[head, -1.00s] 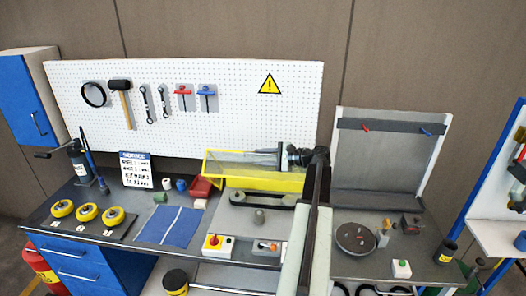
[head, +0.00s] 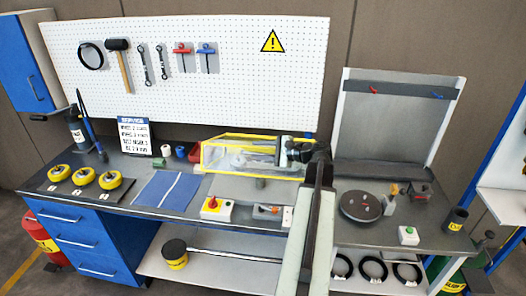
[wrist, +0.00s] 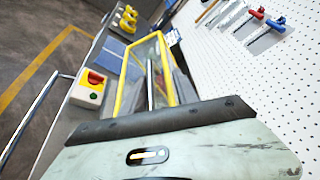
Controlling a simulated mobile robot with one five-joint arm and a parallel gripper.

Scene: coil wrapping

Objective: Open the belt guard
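The belt guard (head: 222,156) is a clear box with a yellow frame on the bench, left of my arm. It now sits low over the belt (head: 256,161), which shows dimly through its clear panel. My gripper (head: 268,146) points left at the guard's upper right part; its fingers are thin and hard to make out against the panel. I cannot tell whether they touch it. In the wrist view the yellow frame (wrist: 124,80) lies beyond the gripper body, with a grey rod in front of or inside it.
A switch box with a red button (head: 216,208) stands in front of the guard. A pegboard with tools (head: 250,90) rises behind. A round dark turntable (head: 361,205) is right of my arm. A blue mat (head: 168,192) lies at left.

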